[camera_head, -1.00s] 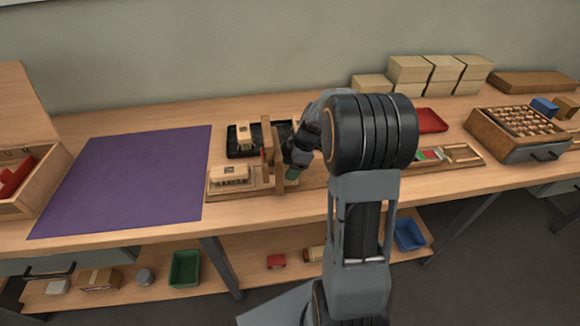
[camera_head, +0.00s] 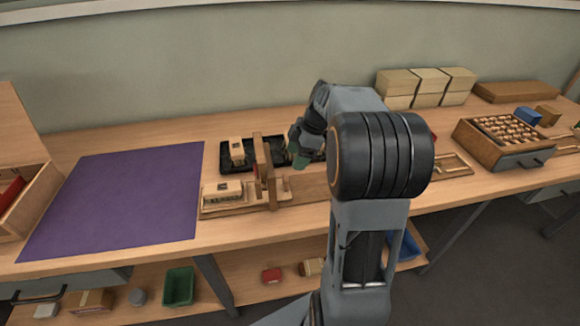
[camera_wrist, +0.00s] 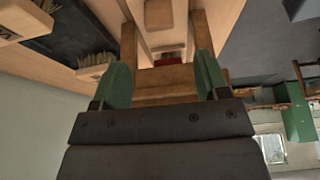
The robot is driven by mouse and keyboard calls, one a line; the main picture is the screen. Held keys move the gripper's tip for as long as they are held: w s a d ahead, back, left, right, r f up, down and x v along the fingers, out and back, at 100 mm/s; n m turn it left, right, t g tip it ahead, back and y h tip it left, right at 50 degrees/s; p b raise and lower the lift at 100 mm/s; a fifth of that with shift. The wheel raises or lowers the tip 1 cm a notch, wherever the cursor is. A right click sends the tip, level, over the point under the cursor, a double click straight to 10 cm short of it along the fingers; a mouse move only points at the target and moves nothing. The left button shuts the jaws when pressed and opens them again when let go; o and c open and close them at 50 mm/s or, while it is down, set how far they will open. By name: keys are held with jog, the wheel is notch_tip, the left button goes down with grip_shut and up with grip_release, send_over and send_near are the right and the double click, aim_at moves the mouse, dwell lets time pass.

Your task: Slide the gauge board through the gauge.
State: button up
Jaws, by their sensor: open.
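The gauge (camera_head: 265,172) is an upright wooden frame on a wooden base at the middle of the bench, with a small red part on it. A pale board with bristles (camera_head: 222,192), which looks like the gauge board, sits on the base just left of the frame. My gripper (camera_head: 300,158) is just right of the frame and above the base, apart from the board. In the wrist view my gripper's green fingers (camera_wrist: 163,64) are spread with nothing held. The gauge's wooden posts and a red piece (camera_wrist: 170,59) show beyond and between the fingertips.
A black tray (camera_head: 226,167) holding another bristled block (camera_head: 237,152) lies behind the gauge. A purple mat (camera_head: 115,200) lies clear to the left. Pale boxes (camera_head: 430,85) and a wooden drawer box (camera_head: 500,140) stand right. My arm hides part of the bench.

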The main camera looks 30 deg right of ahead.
jog(key=shift+v, duration=1.45)
jog(key=s+a+r+m+t+h+p, duration=0.1)
jog(key=s+a+r+m+h+p, duration=0.1)
jog(key=s+a+m+p, duration=0.3)
jog(key=s+a+r+m+t+h+p, duration=0.1)
jog(key=s+a+r+m+p, duration=0.3)
jog(key=s+a+m, duration=0.4)
jog(key=shift+s+a+r+m+h+p, duration=0.4)
jog(key=shift+s+m+h, duration=0.2)
jog(key=shift+s+m, duration=0.35)
